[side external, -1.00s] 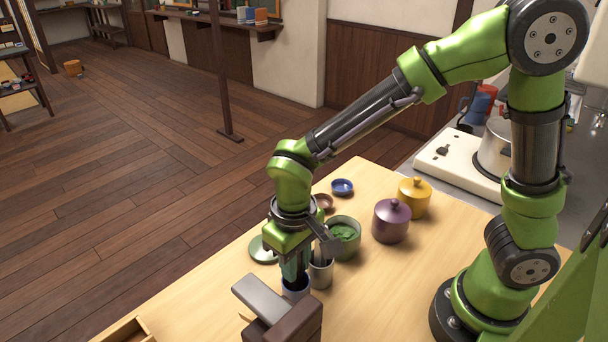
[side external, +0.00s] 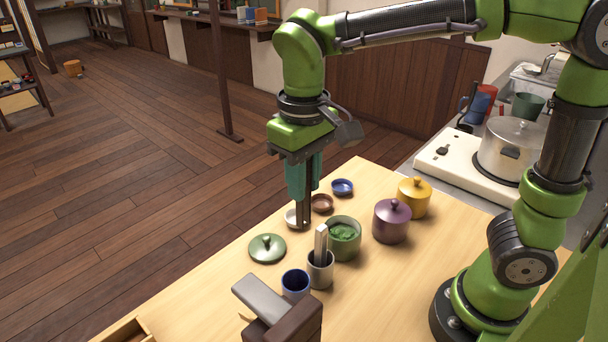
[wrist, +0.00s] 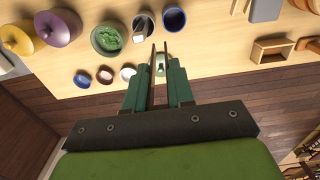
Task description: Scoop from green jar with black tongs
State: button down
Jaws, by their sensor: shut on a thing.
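My gripper (side external: 304,185) is shut on the black tongs (side external: 304,212), which hang upright above the table, left of and apart from the green jar. In the wrist view the two arms of the tongs (wrist: 153,78) reach forward from between the fingers of my gripper (wrist: 159,85). The green jar (side external: 346,253) stands open with green food (side external: 343,231) inside; it also shows in the wrist view (wrist: 107,52). Its green lid (side external: 267,249) lies flat on the table to the left. The tongs' tips appear empty.
A dark blue cup (side external: 296,285) and a grey cup (side external: 320,276) holding silver tongs (side external: 321,242) stand in front of the jar. White (side external: 291,218), brown (side external: 322,203) and blue (side external: 342,187) dishes lie behind. Purple (side external: 391,222) and yellow (side external: 414,199) lidded jars stand to the right.

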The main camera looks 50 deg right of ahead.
jog(key=d, duration=1.3)
notch_tip(320, 180, down, 16)
jog(key=shift+w+d+f, duration=0.2)
jog(key=shift+w+f, duration=0.05)
jog(key=shift+w, duration=0.1)
jog(key=shift+d, duration=0.15)
dwell(0.5)
jog(key=shift+a, duration=0.3)
jog(key=shift+d, duration=0.15)
jog(key=shift+r, duration=0.15)
dwell(0.7)
notch_tip(320, 180, up, 9)
dwell(1.0)
